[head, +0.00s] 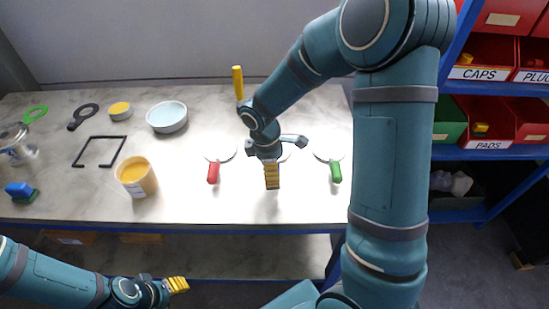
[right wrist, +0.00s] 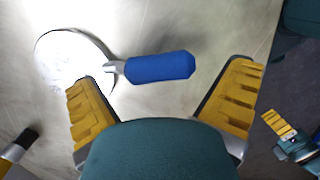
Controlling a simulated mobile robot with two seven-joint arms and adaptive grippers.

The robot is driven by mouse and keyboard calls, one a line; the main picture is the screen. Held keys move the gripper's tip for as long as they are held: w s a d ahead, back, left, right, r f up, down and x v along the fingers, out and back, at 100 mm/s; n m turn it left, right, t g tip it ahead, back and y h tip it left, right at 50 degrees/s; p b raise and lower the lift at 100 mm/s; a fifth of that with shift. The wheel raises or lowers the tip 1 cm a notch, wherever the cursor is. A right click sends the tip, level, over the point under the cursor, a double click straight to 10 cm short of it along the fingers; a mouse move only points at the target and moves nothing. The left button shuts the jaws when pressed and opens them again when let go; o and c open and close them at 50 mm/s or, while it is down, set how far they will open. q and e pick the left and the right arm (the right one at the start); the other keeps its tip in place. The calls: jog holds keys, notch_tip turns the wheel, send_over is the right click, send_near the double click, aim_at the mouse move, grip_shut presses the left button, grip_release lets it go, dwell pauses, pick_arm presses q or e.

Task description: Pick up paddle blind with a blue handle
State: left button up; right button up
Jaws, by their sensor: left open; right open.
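The paddle blind with the blue handle (right wrist: 160,67) lies on the table in the right wrist view, its pale round disc (right wrist: 68,62) to the left of the handle. My right gripper (right wrist: 168,82) is open and empty. Its two yellow fingers point toward the paddle, with the handle showing in the gap between them; I cannot tell the height left. In the head view the right hand hides the blue handle, and only part of the disc shows. My left gripper (head: 177,284) is low at the front left, off the table, open and empty.
A red-handled paddle (head: 213,172) and a green-handled paddle (head: 335,171) lie on either side. A white bowl (head: 168,117), a yellow-filled tub (head: 137,177) and a black frame (head: 99,152) stand further left. A blue shelf with red bins (head: 487,116) is at right.

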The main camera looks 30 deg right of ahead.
jog(key=f, duration=0.3)
jog(key=shift+s+d+f+b, duration=0.15)
jog(key=shift+d+b, duration=0.15)
jog(key=c, duration=1.2)
